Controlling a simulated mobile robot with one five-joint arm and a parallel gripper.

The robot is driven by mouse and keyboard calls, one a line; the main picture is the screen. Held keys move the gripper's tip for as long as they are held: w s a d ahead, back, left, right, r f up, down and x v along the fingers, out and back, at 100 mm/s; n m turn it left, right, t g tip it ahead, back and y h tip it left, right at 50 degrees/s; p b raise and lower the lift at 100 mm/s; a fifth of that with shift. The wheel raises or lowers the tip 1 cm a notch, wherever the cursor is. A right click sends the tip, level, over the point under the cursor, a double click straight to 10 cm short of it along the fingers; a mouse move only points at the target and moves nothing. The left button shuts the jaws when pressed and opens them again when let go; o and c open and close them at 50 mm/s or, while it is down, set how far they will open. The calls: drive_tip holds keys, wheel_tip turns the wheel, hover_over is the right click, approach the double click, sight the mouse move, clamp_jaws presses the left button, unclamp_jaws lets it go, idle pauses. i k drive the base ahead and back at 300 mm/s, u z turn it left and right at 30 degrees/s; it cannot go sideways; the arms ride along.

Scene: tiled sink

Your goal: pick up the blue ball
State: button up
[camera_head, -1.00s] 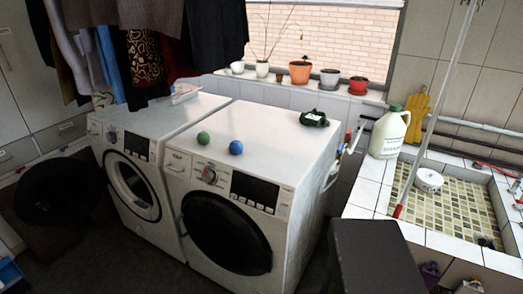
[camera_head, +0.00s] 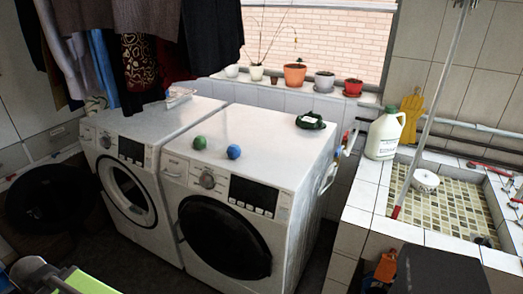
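The blue ball (camera_head: 233,151) rests on top of the right-hand washing machine (camera_head: 284,150), near its front edge and above the control panel. A green ball (camera_head: 200,142) lies just to its left, with a small gap between them. Nothing covers the blue ball. My gripper is not in view.
A dark green object (camera_head: 310,121) lies at the back of the same machine top. A second washing machine (camera_head: 175,117) stands to the left, under hanging clothes (camera_head: 160,50). A tiled sink (camera_head: 447,211) with a white jug (camera_head: 385,134) is on the right. A dark block (camera_head: 440,272) fills the bottom right.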

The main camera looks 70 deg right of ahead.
sight(233, 151)
drive_tip(key=z, duration=0.25)
drive_tip(key=i, duration=1)
drive_tip(key=z, duration=0.05)
